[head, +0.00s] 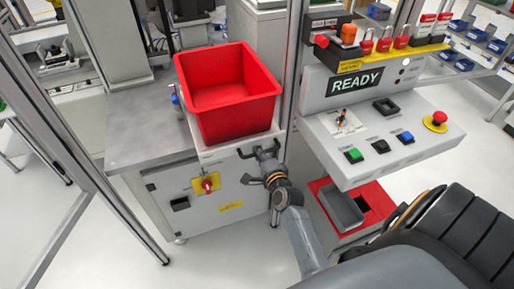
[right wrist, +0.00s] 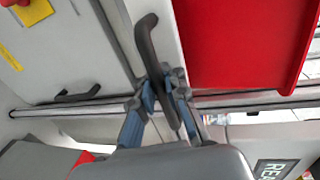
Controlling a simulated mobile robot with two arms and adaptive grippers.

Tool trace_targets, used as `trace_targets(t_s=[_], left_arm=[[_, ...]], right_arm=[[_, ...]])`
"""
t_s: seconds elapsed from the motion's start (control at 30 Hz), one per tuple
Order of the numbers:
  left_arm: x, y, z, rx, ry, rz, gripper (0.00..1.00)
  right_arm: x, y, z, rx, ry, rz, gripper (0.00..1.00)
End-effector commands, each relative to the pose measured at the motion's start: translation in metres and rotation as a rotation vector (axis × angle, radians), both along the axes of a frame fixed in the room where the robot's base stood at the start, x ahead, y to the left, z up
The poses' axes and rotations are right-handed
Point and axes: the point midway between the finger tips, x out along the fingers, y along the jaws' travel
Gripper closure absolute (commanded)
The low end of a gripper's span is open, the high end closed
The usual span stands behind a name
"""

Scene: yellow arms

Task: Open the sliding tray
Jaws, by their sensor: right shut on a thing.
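The sliding tray (head: 222,151) is a pale slab on top of the grey cabinet, with a large red bin (head: 232,110) standing on it. A dark bar handle (head: 247,153) is on its front edge; it also shows in the right wrist view (right wrist: 147,40). My right gripper (head: 266,163) reaches up from below to the handle. In the right wrist view, its two blue-grey fingers (right wrist: 166,84) are closed around the handle near one end. The fingers hide part of the handle. My left gripper is in neither view.
The cabinet front (head: 217,212) carries a red knob (head: 208,185) and a lower handle (head: 251,180) close to my right wrist. A control console (head: 380,135) with a READY display stands to the right, above a grey bin (head: 342,207). Metal posts frame the station. Floor at lower left is clear.

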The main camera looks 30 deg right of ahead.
Motion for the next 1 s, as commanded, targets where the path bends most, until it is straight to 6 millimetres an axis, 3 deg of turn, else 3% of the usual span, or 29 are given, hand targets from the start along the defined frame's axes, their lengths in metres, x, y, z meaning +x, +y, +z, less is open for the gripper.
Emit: trace_targets(t_s=[0.5,0.53,0.6,0.67,1.0], left_arm=[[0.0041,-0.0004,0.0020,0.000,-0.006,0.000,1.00],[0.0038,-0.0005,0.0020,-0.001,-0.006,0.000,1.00],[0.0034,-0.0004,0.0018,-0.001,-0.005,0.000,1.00],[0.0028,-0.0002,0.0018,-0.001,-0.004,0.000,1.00],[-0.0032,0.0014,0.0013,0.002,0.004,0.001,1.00]], right_arm=[[-0.0033,0.0011,0.0016,0.000,-0.004,0.000,1.00],[-0.0033,0.0011,0.0016,0.000,-0.004,0.000,0.88],[-0.0033,0.0011,0.0014,-0.001,-0.004,0.000,0.74],[-0.0035,0.0010,0.0013,-0.001,-0.003,0.000,0.65],[-0.0072,0.0018,0.0006,0.000,-0.001,0.000,0.65]])
